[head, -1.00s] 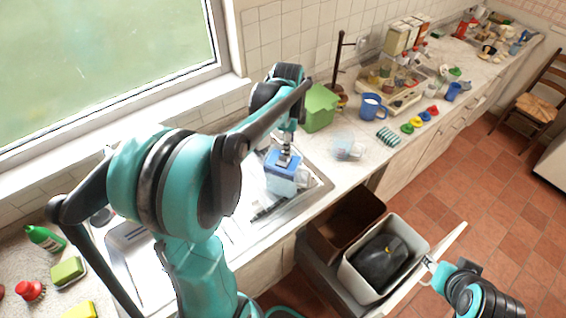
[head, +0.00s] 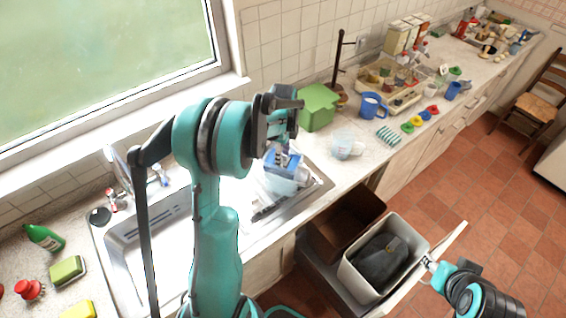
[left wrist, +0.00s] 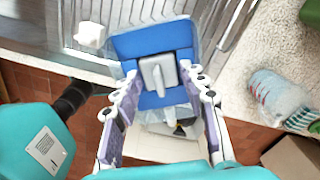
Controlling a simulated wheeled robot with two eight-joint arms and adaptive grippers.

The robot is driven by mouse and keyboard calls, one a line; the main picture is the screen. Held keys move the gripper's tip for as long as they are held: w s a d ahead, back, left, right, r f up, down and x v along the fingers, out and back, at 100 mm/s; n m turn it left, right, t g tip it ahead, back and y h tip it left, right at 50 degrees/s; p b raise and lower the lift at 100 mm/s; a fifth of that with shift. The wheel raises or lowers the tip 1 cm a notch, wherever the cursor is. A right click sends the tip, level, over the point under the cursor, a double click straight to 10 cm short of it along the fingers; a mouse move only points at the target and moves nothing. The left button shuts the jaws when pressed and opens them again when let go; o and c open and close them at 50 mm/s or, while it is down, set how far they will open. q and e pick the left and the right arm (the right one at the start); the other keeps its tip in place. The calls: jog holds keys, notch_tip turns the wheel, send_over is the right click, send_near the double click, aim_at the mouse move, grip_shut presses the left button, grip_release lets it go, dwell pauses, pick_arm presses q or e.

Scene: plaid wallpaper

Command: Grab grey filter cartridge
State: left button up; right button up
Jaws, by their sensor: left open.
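A grey filter cartridge (left wrist: 157,75) stands in the blue insert of a clear water filter jug. The blue insert (left wrist: 152,42) fills the jug's top in the left wrist view; in the head view the jug (head: 281,185) stands on the sink's draining area. My left gripper (left wrist: 160,72) is open above the insert, with one finger on each side of the cartridge; contact cannot be told. In the head view the left gripper (head: 287,152) partly hides the blue top. My right gripper (head: 430,263) is at the open drawer's edge; its jaws are too small to read.
An open drawer with a grey bin (head: 352,268) juts out below the counter. The sink basin (head: 150,240) lies left of the jug.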

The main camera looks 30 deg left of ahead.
pick_arm(q)
jog(key=c, duration=0.8)
jog(key=shift+r, duration=0.15)
